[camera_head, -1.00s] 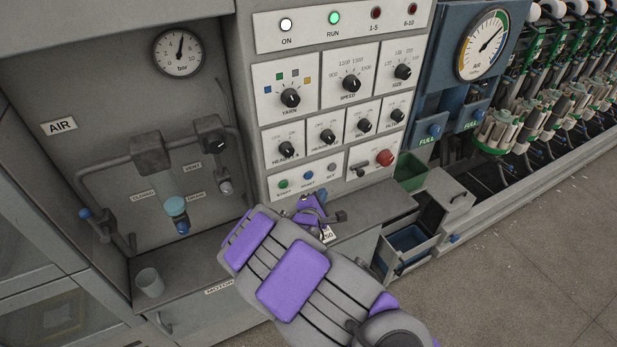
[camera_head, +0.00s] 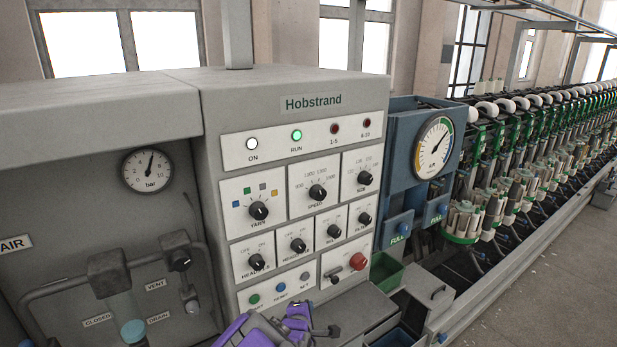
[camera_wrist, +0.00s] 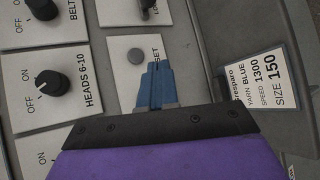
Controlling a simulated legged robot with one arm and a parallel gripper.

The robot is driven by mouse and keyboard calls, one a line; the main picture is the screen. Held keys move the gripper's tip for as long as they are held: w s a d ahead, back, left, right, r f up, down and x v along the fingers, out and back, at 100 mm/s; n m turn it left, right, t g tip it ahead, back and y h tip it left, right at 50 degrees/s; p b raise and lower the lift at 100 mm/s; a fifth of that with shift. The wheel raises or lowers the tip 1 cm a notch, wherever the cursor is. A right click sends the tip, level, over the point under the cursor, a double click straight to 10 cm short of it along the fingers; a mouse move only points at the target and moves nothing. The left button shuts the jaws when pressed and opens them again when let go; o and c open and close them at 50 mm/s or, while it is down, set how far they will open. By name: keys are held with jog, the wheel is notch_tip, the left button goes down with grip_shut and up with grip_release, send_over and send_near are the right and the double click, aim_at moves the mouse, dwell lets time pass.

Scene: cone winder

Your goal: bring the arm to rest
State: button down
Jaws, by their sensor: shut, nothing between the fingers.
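My gripper (camera_wrist: 156,86) shows in the wrist view with its blue fingers together and nothing between them. Its fingertips are in front of the panel by a grey button marked SET (camera_wrist: 136,56); I cannot tell whether they touch it. In the head view my purple and grey arm (camera_head: 265,328) is at the bottom edge, below the control panel (camera_head: 228,205), and mostly out of frame. The fingers are not clear there. The green RUN lamp (camera_head: 297,135) is lit, and the ON lamp (camera_head: 252,144) looks white.
A red knob (camera_head: 358,261) and a small lever are just above the arm. A card (camera_wrist: 258,83) reads yarn blue, speed 1300, size 150. Pipes and a gauge (camera_head: 147,171) are at left.

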jog(key=s+d+r+m+g+y+b, duration=0.1)
jog(key=s+d+m+g, duration=0.4)
jog(key=s, duration=1)
jog(key=s+d+r+m+g+b, duration=0.3)
jog(key=s+d+m+g, duration=0.2)
jog(key=s, duration=1.1)
jog(key=s+d+r+m+g+y+b, duration=0.1)
jog(key=s+m, duration=0.7)
jog(key=s, duration=0.8)
jog(key=d+r+g+b, duration=0.1)
jog(key=d+r+g, duration=0.1)
jog(key=d+g, duration=0.1)
jog(key=shift+s+d+m+g+y+b, duration=0.15)
jog(key=shift+d+m+g+y+b, duration=0.2)
jog(key=shift+d, duration=0.4)
jog(key=shift+r, duration=0.1)
